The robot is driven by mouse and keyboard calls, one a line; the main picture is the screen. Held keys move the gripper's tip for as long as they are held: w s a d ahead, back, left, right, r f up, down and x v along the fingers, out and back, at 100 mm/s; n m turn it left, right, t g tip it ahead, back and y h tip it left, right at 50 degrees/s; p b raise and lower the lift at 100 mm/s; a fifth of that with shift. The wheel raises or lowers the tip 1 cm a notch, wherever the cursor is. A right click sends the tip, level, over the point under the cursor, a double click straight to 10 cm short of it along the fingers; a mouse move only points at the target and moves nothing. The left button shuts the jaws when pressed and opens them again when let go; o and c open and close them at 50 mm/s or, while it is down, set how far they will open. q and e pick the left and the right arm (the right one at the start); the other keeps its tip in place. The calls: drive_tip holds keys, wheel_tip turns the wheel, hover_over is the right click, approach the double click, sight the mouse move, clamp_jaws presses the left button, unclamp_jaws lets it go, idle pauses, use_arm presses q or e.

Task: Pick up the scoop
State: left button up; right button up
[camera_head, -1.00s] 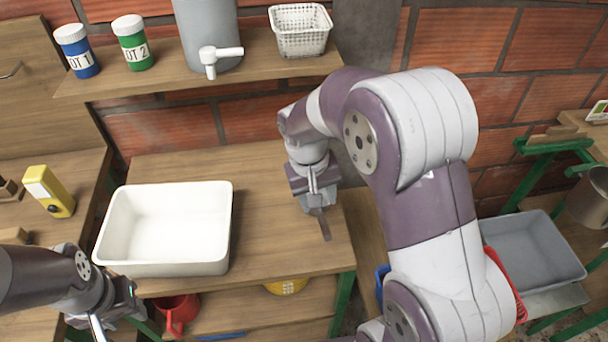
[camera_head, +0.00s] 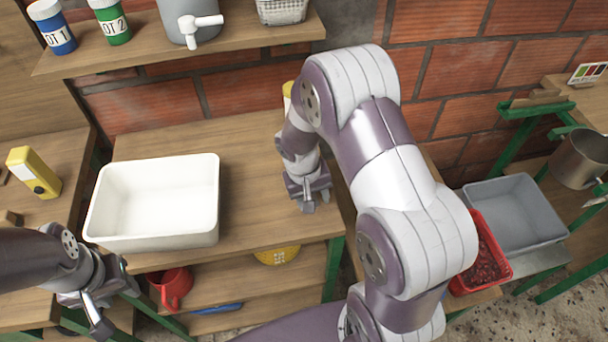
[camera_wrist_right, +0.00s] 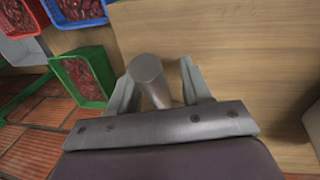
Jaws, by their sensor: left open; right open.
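A grey metal cylinder, apparently part of the scoop (camera_wrist_right: 148,72), stands between the fingers of my right gripper (camera_wrist_right: 157,70) in the right wrist view. The fingers are open, one on each side of it. In the head view my right gripper (camera_head: 311,200) is low over the wooden table, right of the white tub; it hides most of the scoop there. My left gripper (camera_head: 115,304) is open and empty at the lower left, in front of the table's left part and away from the scoop.
A white tub (camera_head: 150,243) stands on the wooden table (camera_head: 262,215). A shelf (camera_head: 150,65) above holds jars and a grey container. Below are a red mug (camera_head: 174,288) and a yellow item (camera_head: 277,255). A red crate of berries (camera_head: 508,268) and a grey bin (camera_head: 515,185) are right.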

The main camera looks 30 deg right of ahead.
clamp_jaws()
drive_tip(key=shift+r, duration=0.1)
